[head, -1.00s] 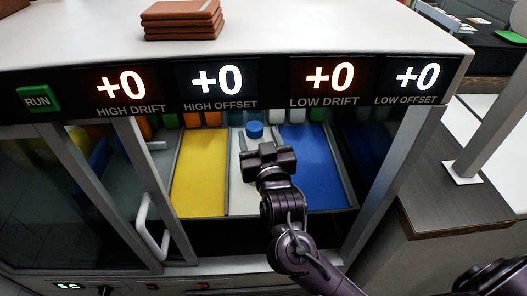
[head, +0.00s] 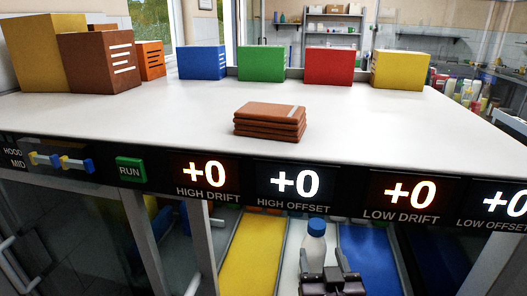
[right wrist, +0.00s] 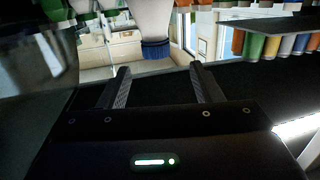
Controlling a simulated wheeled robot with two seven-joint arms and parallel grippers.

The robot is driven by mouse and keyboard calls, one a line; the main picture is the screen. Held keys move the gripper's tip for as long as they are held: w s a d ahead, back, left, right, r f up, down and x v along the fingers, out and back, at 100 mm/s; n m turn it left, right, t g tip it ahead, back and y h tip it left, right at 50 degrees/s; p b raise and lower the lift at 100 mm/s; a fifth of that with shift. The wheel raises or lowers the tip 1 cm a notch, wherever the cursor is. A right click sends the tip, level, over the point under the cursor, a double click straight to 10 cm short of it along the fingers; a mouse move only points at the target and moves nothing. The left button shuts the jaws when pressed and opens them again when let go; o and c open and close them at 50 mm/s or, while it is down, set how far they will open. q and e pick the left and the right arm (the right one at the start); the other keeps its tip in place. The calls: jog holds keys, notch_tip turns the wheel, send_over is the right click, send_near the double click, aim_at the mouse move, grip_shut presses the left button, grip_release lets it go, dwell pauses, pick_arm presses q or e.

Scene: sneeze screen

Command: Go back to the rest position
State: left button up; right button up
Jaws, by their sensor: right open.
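A white bottle with a blue cap (head: 316,228) stands upright inside the hood, by the pale strip between the yellow panel (head: 255,255) and blue panel (head: 368,262). My right gripper (head: 333,275) is at the bottom of the head view, in front of the bottle. The right wrist view, which looks upside down, shows its two fingers (right wrist: 160,82) spread apart with nothing between them. The bottle's blue cap (right wrist: 156,49) appears beyond the fingertips there, apart from them. My left gripper is not in view.
The white hood top (head: 170,125) carries a stack of brown slabs (head: 270,122) and several coloured boxes, including a green one (head: 261,64). The front display strip (head: 345,190) shows +0 readings beside a green RUN button (head: 131,170). Coloured bottles (right wrist: 272,45) show in the right wrist view.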

jog(key=s+d+f+n+g+y, duration=0.2)
jog(key=s+d+f+n+g, duration=0.15)
jog(key=s+f+g, duration=1.2)
jog(key=s+f, duration=0.2)
jog(key=f, duration=1.4)
jog(key=s+f, duration=0.3)
jog(key=f, duration=1.3)
jog(key=s+d+f, duration=0.1)
jog(key=s+f, duration=0.7)
jog(key=s, duration=0.1)
jog(key=s+d+f, duration=0.2)
jog(key=s+f, duration=0.6)
jog(key=s, duration=0.1)
jog(key=shift+d+f+h, duration=0.15)
jog(key=shift+d+h, duration=0.15)
jog(key=shift+g, duration=0.25)
